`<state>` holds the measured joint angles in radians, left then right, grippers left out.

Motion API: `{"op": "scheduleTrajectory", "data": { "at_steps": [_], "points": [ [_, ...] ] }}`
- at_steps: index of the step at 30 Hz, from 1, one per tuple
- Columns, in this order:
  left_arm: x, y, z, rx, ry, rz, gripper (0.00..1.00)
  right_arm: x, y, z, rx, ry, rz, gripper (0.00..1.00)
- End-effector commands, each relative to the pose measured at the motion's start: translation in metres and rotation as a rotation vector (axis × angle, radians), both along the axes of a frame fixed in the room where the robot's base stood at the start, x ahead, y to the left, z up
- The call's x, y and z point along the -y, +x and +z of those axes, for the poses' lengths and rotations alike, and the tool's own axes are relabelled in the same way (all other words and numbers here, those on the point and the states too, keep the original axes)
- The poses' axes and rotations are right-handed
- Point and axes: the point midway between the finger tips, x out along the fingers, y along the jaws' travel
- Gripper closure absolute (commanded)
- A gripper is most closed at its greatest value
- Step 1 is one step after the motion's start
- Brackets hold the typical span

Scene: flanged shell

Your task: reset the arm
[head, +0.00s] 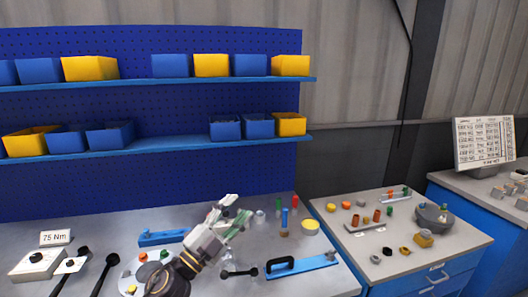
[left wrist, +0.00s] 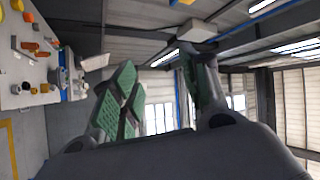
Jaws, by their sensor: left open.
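My left gripper (head: 234,212) is raised over the grey workbench in the head view, its arm coming in from below. Its fingers with green pads stand apart, and nothing is between them. In the left wrist view the open fingers (left wrist: 160,95) point toward the ceiling and far wall, with the bench scene turned sideways at the left edge. My right gripper is not in view. A flanged shell cannot be made out for certain; a grey round part (head: 432,216) stands on the right-hand bench.
The workbench (head: 335,280) carries a blue fixture with a black handle (head: 300,265), a blue block (head: 163,238), a yellow-topped cup (head: 310,227) and a 75 Nm sign (head: 56,238). Blue and yellow bins (head: 90,68) fill the shelves behind. Small parts cover the right-hand bench (head: 398,277).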

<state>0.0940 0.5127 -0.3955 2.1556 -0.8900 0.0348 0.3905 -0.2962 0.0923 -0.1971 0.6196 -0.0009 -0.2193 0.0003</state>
Motion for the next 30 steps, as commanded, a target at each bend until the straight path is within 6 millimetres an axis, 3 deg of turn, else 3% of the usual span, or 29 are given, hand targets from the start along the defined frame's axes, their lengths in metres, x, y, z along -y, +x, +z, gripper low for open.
{"op": "scheduleTrajectory", "data": {
  "at_steps": [8,16,23,30],
  "points": [
    [-0.049,0.012,-0.029,-0.202,-0.186,0.209,0.55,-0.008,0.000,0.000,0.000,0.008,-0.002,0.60],
    [-0.094,0.011,-0.080,-0.441,-0.319,0.404,0.55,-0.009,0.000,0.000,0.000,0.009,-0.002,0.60],
    [-0.126,-0.007,-0.137,-0.676,-0.395,0.554,0.55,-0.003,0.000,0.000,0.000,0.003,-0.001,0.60],
    [-0.147,-0.043,-0.201,-0.944,-0.441,0.687,0.55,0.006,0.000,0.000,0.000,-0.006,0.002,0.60]
  ]
}}
